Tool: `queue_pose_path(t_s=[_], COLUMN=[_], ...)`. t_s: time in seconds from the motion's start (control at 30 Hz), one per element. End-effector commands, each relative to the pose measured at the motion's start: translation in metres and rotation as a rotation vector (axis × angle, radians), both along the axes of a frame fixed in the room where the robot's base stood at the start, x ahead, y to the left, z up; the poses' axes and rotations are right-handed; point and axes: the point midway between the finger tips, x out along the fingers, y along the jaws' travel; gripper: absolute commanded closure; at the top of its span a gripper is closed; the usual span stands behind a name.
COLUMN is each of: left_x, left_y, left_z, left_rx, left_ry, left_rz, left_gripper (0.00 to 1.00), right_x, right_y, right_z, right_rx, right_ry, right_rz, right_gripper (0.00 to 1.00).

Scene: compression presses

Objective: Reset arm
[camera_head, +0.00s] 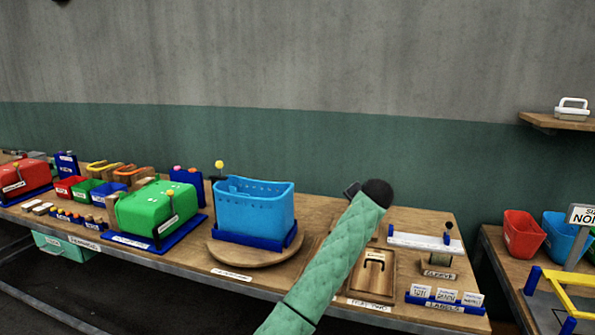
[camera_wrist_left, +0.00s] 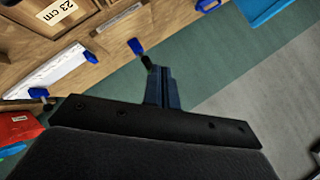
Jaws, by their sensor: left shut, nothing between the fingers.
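My left arm, in a pale green sleeve, rises from the bottom middle of the head view over the bench. Its left gripper (camera_head: 352,188) is raised at the dark wrist end, mostly hidden behind it. In the left wrist view the blue-grey fingers of the left gripper (camera_wrist_left: 163,90) are together, with nothing between them. They appear apart from the bench and its objects. My right gripper is in neither view.
A blue perforated bin (camera_head: 255,209) stands on a round wooden board (camera_head: 222,250) left of my arm. A green press (camera_head: 157,207) stands farther left. A white rail (camera_head: 426,242) and label holder (camera_head: 445,303) are to the right. A green wall (camera_head: 300,150) stands behind.

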Motion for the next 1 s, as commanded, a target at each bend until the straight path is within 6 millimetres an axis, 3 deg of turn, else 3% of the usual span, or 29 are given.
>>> queue_pose_path(t_s=[0.2,0.4,0.67,1.0], left_x=[-0.036,-0.072,-0.126,-0.212], left_y=[0.039,0.080,0.135,0.203], left_z=[-0.042,-0.090,-0.158,-0.253], left_rx=[-0.307,-0.488,-0.621,-0.693], left_ry=[0.041,0.091,0.158,0.256], left_rz=[0.034,0.071,0.116,0.192], left_gripper=[1.00,1.00,1.00,1.00], right_x=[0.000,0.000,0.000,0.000], right_y=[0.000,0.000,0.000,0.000], right_z=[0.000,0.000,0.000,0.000], right_rx=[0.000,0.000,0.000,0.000], right_ry=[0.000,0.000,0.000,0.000], right_rz=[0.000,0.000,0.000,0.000], right_gripper=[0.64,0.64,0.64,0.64])
